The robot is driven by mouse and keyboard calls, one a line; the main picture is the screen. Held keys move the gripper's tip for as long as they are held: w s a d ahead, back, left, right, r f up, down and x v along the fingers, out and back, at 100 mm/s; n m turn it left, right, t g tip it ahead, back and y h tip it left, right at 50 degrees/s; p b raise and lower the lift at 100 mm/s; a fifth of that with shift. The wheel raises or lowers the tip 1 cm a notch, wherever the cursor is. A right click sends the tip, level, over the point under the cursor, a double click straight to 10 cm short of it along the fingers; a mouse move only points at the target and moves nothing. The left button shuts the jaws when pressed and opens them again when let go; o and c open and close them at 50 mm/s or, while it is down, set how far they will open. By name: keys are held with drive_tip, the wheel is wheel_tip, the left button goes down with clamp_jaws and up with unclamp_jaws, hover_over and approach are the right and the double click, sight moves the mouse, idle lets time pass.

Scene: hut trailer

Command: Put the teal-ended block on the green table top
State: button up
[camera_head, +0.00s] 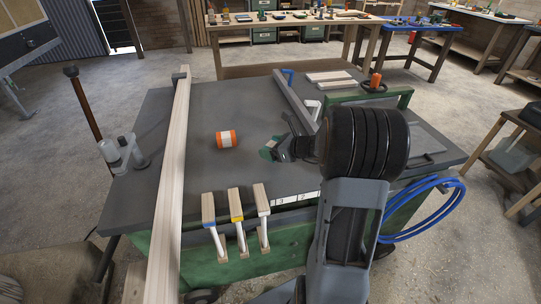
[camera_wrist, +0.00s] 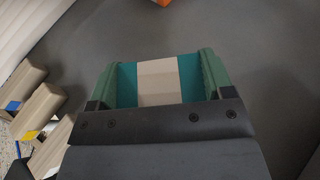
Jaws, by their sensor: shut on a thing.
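The teal-ended block (camera_wrist: 158,82) has a pale wood middle and teal ends, and shows between my finger pads in the wrist view. My gripper (camera_wrist: 158,85) is shut on it, one green pad against each end. In the head view my gripper (camera_head: 268,152) is low over the dark grey top (camera_head: 190,185) of the green-framed table, right of the middle. The block is mostly hidden there by my gripper. I cannot tell whether it touches the table top.
A long plank (camera_head: 172,180) crosses the table's left side. A grey bar (camera_head: 295,102) lies behind. The top between plank and roll is clear.

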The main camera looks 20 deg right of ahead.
drive_tip(key=shift+w+f+b, duration=0.15)
drive_tip(key=shift+f+b, duration=0.05)
drive_tip(key=shift+f, duration=0.75)
drive_tip(key=shift+w+f+b, duration=0.1)
drive_tip(key=shift+f+b, duration=0.05)
drive_tip(key=shift+f, duration=0.75)
drive_tip(key=shift+f, duration=0.2)
drive_tip(key=o, duration=0.9)
drive_tip(key=shift+o, duration=0.2)
drive_tip(key=shift+r, duration=0.1)
